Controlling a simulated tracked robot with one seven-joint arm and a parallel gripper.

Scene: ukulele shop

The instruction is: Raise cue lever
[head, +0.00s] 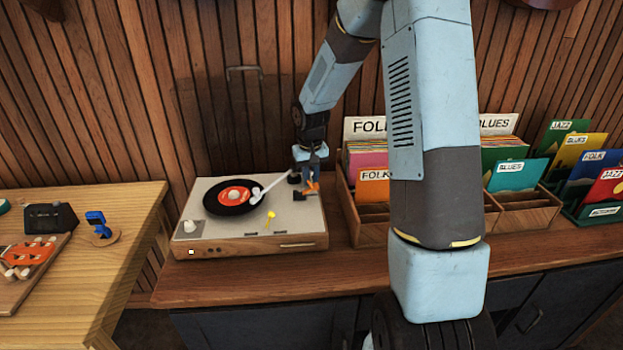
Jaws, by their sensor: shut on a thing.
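The record player (213,243) stands on the wooden counter, with a black record with a red label (235,196) on its platter. The white tonearm (272,184) reaches from its pivot at the back right to the record's right side. Whether its needle touches the record is too small to tell. My gripper (311,180) points down at the right rear of the deck, beside the tonearm's base. It is shut on a small orange piece (313,188), which appears to be the cue lever. The fingers partly hide it, and its tilt is unclear.
Wooden record bins (371,234) with labelled dividers stand close on the right, partly behind my arm. A green crate (583,216) is farther right. A light wooden table (85,283) with a ukulele (22,259) and a small blue device (97,220) is at left.

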